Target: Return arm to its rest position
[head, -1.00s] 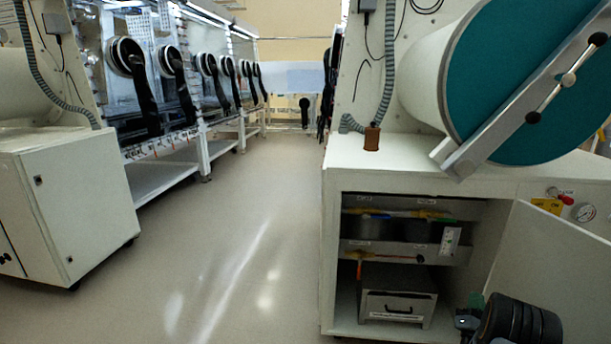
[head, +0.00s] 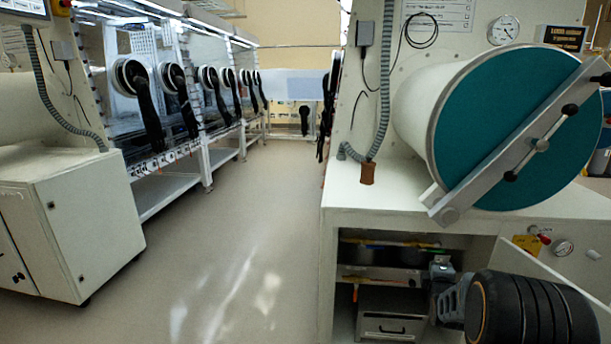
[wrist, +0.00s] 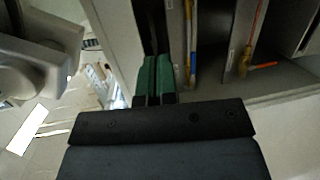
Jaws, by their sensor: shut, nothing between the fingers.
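My gripper (wrist: 154,80) shows in the wrist view as two green fingers closed side by side, with nothing held. They point toward the edge of the open cabinet. In the head view my dark arm is at the lower right, in front of the cabinet opening; the fingertips cannot be made out there. The white cabinet (head: 325,270) stands open below the large teal-faced antechamber (head: 500,130). Part of its inside is hidden behind my arm.
The cabinet door (head: 550,265) hangs open at the right, close to my arm. A grey drawer box (head: 388,325) sits inside below shelves. A brown cylinder (head: 368,173) stands on the cabinet top. Gloveboxes line the left; the aisle floor (head: 220,260) is clear.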

